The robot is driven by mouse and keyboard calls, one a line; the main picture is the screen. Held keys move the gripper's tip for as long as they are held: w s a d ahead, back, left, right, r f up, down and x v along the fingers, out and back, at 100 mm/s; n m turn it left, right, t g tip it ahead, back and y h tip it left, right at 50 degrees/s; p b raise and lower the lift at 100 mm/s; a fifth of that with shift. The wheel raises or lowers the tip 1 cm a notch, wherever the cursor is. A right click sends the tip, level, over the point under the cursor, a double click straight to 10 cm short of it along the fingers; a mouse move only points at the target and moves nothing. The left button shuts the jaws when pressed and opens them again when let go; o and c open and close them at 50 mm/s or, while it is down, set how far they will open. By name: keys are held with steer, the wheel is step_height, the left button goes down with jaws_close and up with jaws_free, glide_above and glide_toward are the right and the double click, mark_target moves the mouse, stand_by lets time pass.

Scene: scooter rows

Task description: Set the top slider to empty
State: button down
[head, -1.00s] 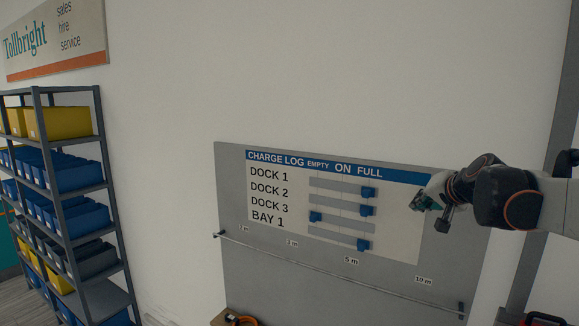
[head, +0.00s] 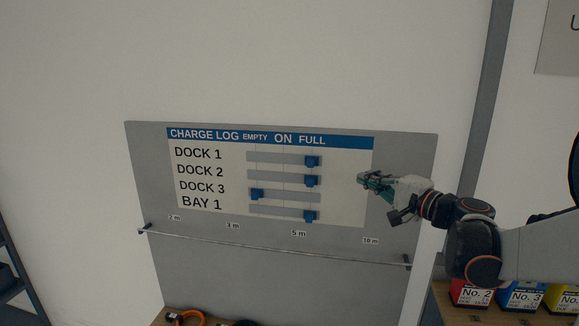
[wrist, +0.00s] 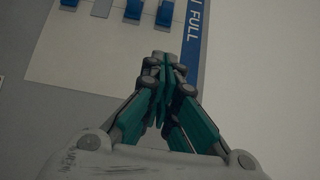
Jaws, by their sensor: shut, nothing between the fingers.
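The charge log board (head: 345,175) hangs on the grey panel, with columns EMPTY, ON and FULL. The top slider (head: 312,161), in the DOCK 1 row, is a blue block at the right end of its track, under FULL. It also shows in the wrist view (wrist: 165,13) near the top edge. The DOCK 2 slider (head: 311,180) and BAY 1 slider (head: 310,216) are also at the right. The DOCK 3 slider (head: 257,194) is at the left, under EMPTY. My gripper (head: 363,181) is shut and empty, right of the sliders and apart from them.
A rail (head: 270,247) runs across the grey panel below the board. An orange cable coil (head: 188,318) lies at the bottom. Numbered bins (head: 520,295) stand at the lower right. The wall above the panel is clear.

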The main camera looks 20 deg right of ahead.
steer(key=w, duration=0.3)
steer(key=w+a, duration=0.1)
steer(key=w, duration=0.3)
steer(key=w+a, duration=0.1)
steer(key=w, duration=0.2)
steer(key=shift+w+a, duration=0.45)
steer(key=shift+a, duration=0.2)
steer(key=shift+w+a, duration=0.3)
steer(key=shift+a, duration=0.2)
steer(key=shift+w+a, duration=0.3)
steer(key=shift+a, duration=0.1)
steer(key=shift+a, duration=0.1)
steer(key=w+a+b, duration=0.1)
steer(key=w+a, duration=0.2)
steer(key=a, duration=0.1)
steer(key=w+a, duration=0.3)
steer(key=a, duration=0.2)
steer(key=w+a+b, duration=0.1)
steer(key=w+a, duration=0.2)
steer(key=a, duration=0.2)
steer(key=shift+w+a+b, duration=0.25)
steer(key=shift+w+b, duration=0.1)
steer(key=shift+w, duration=0.05)
